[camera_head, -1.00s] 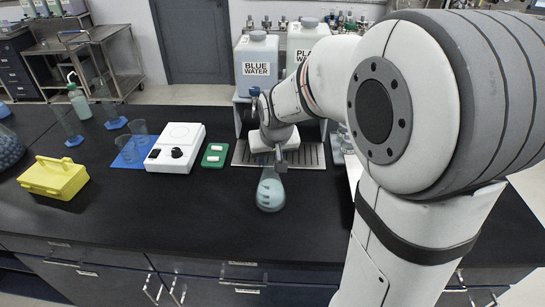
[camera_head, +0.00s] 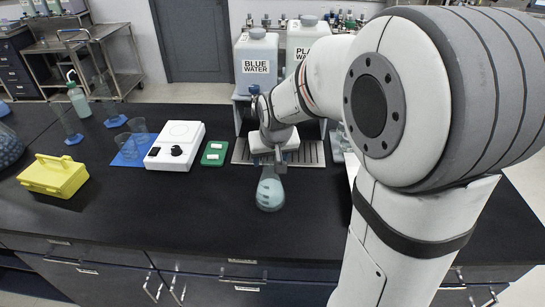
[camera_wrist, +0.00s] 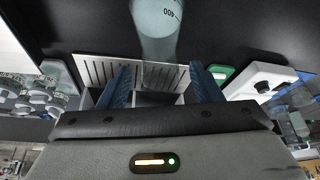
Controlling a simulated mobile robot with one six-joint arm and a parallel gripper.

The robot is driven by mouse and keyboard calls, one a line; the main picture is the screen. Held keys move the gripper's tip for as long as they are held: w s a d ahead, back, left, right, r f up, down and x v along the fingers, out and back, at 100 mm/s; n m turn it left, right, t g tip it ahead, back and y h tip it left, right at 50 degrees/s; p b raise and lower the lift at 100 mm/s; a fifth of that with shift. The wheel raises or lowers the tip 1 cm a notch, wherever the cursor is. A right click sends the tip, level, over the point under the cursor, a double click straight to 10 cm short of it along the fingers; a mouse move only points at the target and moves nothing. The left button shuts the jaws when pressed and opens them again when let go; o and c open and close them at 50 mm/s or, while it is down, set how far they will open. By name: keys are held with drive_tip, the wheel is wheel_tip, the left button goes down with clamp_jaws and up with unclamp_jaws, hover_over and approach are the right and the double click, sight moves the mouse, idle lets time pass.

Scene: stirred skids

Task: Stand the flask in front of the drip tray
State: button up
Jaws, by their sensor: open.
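The flask (camera_head: 270,191) stands upright on the black bench, in front of the drip tray (camera_head: 311,154). It is conical glass with pale blue liquid inside. In the wrist view the flask (camera_wrist: 158,28) shows a 400 mark, and its narrower part reaches down between my fingers. The slotted drip tray (camera_wrist: 95,73) lies behind it there. My gripper (camera_wrist: 163,82) is open, with a blue finger on each side of the flask's neck and a gap visible to each. In the head view my gripper (camera_head: 276,160) is just above and behind the flask, and its fingers are partly hidden.
Two large containers, one labelled BLUE WATER (camera_head: 256,66), stand behind the tray. A green block (camera_head: 215,153), a white stirrer (camera_head: 176,146), beakers on a blue mat and a yellow case (camera_head: 54,176) are to the left. Bench in front of the flask is clear.

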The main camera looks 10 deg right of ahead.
drive_tip(key=v, duration=1.2)
drive_tip(key=s+f, duration=0.3)
drive_tip(key=s, duration=0.5)
drive_tip(key=s+f+g, duration=0.1)
drive_tip(key=s+f, duration=0.3)
drive_tip(key=s, duration=0.4)
drive_tip(key=shift+s+d+f+b, duration=0.2)
drive_tip(key=shift+s+d+b, duration=0.05)
drive_tip(key=shift+d+b, duration=0.15)
